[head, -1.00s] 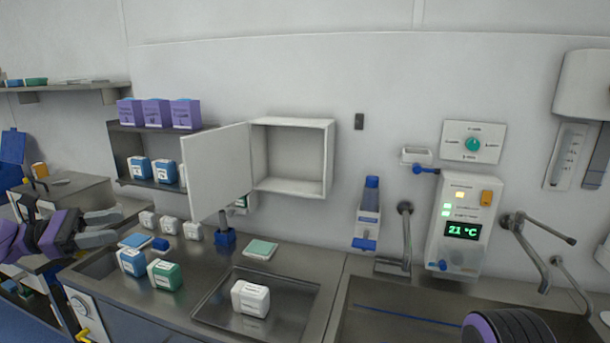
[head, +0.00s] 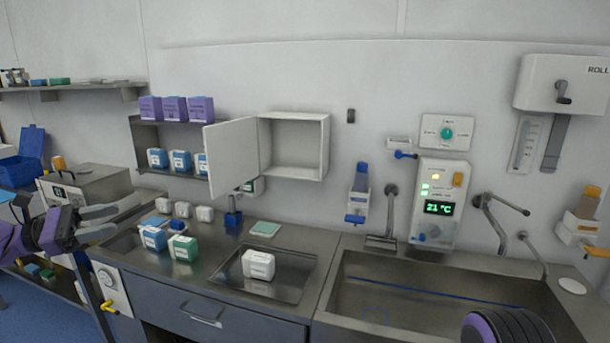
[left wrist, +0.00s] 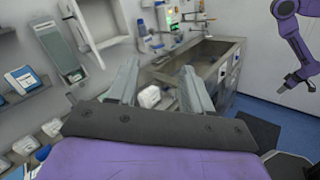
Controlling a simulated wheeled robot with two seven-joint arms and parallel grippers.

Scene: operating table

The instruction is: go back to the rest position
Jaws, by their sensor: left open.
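My left gripper (head: 100,222) is at the left edge of the head view, in front of the counter's left end. Its two fingers are apart with nothing between them. The left wrist view shows the same open fingers (left wrist: 158,88), with the counter and sink beyond them. My right arm shows as a dark rounded part at the bottom right of the head view. In the left wrist view my right gripper (left wrist: 300,80) hangs at the far right over the floor; its jaws are too small to read.
A white container (head: 258,265) sits in the recessed tray (head: 300,290). A blue container (head: 153,237) and a green-labelled container (head: 183,247) stand left of it. The wall cabinet (head: 294,147) is empty, its door (head: 232,157) open. The sink (head: 420,290) is at right.

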